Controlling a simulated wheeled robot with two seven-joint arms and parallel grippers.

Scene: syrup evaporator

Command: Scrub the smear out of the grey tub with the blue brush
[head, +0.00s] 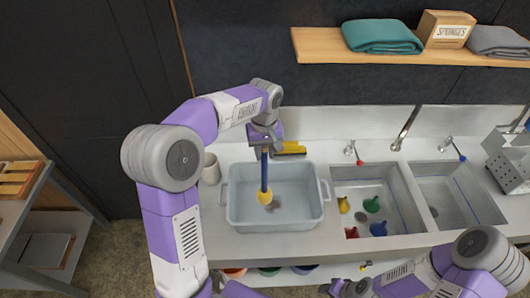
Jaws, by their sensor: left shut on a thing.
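The grey tub (307,222) stands on the counter left of the sinks, its handles at left and right. My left gripper (265,143) is above the tub's back part, shut on the blue brush (264,172). The brush hangs nearly upright, its blue handle at the top and its yellow head down inside the tub. A dark brownish smear (273,206) shows on the tub floor just below and right of the head. I cannot tell whether the head touches the floor. My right gripper (350,289) is low at the bottom edge, partly cut off, its fingers unclear.
A white cup (211,168) stands left of the tub, and a yellow thing (291,148) lies behind it. The middle sink (345,220) holds several coloured pieces; the right sink (455,200) looks empty. Faucets stand behind them. A wooden shelf (330,47) hangs above.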

